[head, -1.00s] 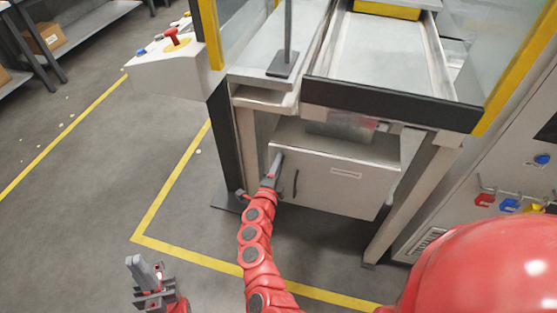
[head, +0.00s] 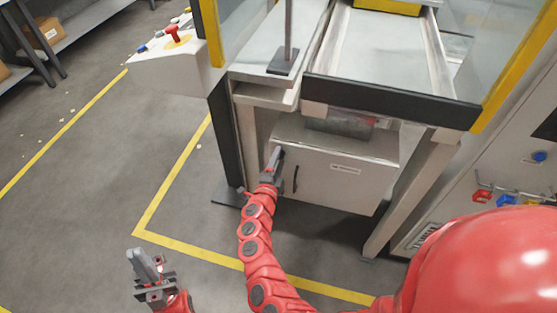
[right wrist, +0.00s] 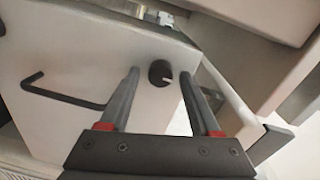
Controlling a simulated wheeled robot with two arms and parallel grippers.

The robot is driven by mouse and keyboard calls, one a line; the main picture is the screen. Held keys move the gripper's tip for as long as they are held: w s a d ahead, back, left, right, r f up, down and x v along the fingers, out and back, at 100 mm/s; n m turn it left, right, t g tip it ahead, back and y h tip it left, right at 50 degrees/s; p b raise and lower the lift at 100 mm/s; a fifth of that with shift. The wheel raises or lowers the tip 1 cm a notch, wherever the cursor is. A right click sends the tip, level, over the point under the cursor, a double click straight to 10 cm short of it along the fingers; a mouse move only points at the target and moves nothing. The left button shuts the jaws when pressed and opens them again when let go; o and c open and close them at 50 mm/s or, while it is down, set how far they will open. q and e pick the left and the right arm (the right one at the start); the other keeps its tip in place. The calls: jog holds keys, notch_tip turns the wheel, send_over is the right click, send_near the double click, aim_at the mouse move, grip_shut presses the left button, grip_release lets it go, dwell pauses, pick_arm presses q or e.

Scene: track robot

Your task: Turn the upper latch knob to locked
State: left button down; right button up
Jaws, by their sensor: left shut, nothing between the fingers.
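The white cabinet (head: 340,180) stands under the machine frame, its dark door handle (head: 295,180) upright on the left side of the front. In the right wrist view, the black upper latch knob (right wrist: 160,72) sits on the pale door and carries a short white mark pointing right. My right gripper (right wrist: 158,78) is open, one finger on each side of the knob, with gaps visible. In the head view my right gripper (head: 276,156) is at the door's upper left corner and hides the knob. My left gripper (head: 140,260) is shut and empty, low over the floor at left.
The bent handle (right wrist: 62,95) and part of another dark knob (right wrist: 2,28) lie to the left in the right wrist view. A frame leg (head: 225,150) stands left of the cabinet, another leg (head: 405,195) right of it.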

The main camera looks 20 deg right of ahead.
jog(key=shift+s, duration=0.1)
jog(key=f+v, duration=0.1)
jog(key=v, duration=1.6)
jog(key=shift+r+b, duration=0.4)
jog(key=shift+r, duration=0.1)
jog(key=shift+s, duration=0.15)
